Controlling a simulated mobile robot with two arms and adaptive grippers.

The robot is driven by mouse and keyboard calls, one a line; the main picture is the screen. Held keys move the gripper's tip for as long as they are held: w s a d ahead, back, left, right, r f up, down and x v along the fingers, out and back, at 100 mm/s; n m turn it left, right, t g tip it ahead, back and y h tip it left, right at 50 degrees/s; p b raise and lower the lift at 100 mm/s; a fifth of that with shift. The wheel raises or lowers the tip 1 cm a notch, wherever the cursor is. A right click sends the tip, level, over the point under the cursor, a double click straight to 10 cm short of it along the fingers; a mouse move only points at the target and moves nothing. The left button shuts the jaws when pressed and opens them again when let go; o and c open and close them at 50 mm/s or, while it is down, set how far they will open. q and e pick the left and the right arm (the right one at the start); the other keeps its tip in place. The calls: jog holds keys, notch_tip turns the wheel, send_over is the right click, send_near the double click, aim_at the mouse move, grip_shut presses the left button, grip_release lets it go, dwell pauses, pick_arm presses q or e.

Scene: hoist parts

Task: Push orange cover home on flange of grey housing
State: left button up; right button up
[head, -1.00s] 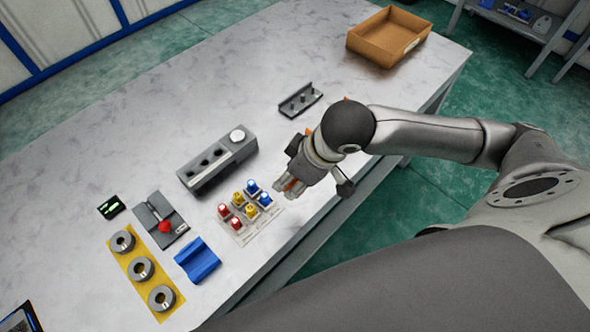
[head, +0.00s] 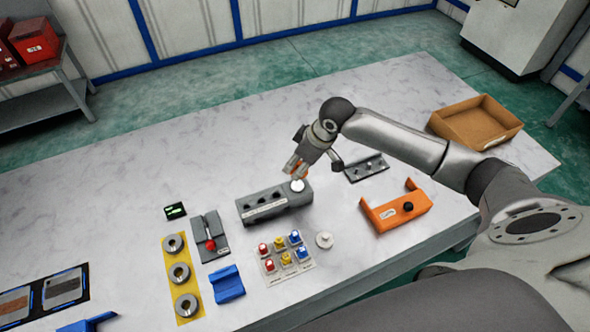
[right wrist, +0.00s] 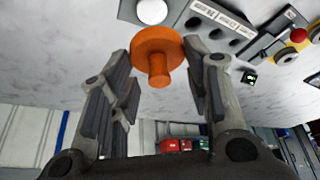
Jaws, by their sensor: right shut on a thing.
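The grey housing (head: 262,208) is a long block with several dark holes, lying mid-table. A pale round flange (head: 297,186) sits on its right end, and it also shows at the top of the right wrist view (right wrist: 152,11). My right gripper (head: 294,170) is just above and behind that end. It is shut on the orange cover (right wrist: 157,50), a round disc with a stem between the fingers. In the head view the cover is mostly hidden by the fingers. In the right wrist view the cover appears apart from the flange. My left gripper is not in view.
An orange bracket (head: 402,211) and a pale disc (head: 324,240) lie right of the housing. A grey pegged rack (head: 366,168) stands behind. Coloured blocks (head: 284,252), a blue cradle (head: 227,284) and rings on a yellow strip (head: 168,250) lie in front. A cardboard tray (head: 484,125) is far right.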

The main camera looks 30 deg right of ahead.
aim_at(294, 184)
jog(key=shift+w, duration=0.25)
jog(key=shift+f, duration=0.15)
jog(key=shift+a+f+b, duration=0.1)
jog(key=shift+f+b, duration=0.55)
jog(key=shift+b, duration=0.3)
notch_tip(294, 184, down, 4)
jog(key=b, duration=0.4)
jog(key=shift+r, duration=0.2)
jog(key=shift+f, duration=0.9)
jog(key=shift+p, duration=0.65)
jog(key=shift+f+p, duration=0.35)
jog(key=shift+f+p, duration=0.2)
jog(key=shift+p, duration=0.45)
dwell(1.8)
